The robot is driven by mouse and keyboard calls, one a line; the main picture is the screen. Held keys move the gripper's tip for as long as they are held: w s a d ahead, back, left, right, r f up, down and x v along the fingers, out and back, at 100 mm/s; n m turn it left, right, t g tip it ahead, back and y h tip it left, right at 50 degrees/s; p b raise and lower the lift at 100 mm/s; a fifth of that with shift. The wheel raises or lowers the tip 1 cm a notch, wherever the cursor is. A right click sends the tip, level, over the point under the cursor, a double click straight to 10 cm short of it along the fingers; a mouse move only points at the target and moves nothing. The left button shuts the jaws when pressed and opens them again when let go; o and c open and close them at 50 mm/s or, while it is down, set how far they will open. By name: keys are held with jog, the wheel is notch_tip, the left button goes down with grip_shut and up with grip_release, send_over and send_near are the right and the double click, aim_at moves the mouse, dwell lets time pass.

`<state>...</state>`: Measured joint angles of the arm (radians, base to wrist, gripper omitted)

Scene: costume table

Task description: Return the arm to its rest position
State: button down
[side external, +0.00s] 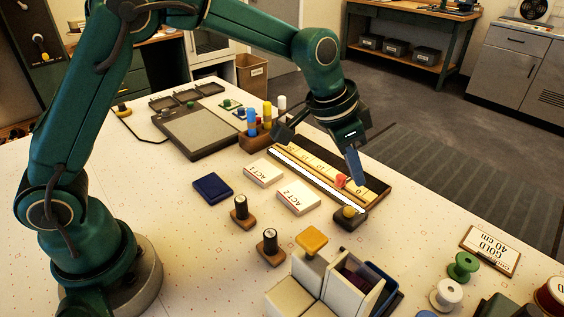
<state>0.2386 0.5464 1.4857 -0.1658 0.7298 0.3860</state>
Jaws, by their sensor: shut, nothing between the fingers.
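My green arm reaches across the table from the left. My gripper (356,178) is shut and empty. It points down over the right end of a long wooden measuring board (318,172) with numbers on it. A small red piece (341,181) sits on the board just left of the fingertips. I cannot tell whether the fingertips touch the board.
Nearby are ACT 1 (263,173) and ACT 2 (298,197) cards, stamps (241,212), white bins (352,283) and spools (463,266). A grey tray (198,131) lies behind.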

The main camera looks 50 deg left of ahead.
jog(key=s+a+r+n+t, duration=0.25)
jog(key=s+a+r, duration=0.5)
jog(key=r, duration=0.45)
jog(key=s+a+f+n+y, duration=0.1)
jog(key=s+a+f, duration=0.1)
jog(key=s, duration=0.5)
jog(key=s+a+f+n+y, duration=0.1)
jog(key=s+a+f+n, duration=0.1)
jog(key=s+f, duration=0.2)
jog(key=s+g, duration=0.1)
jog(key=s, duration=0.2)
jog(key=shift+s+f, duration=0.25)
jog(key=shift+s, duration=0.05)
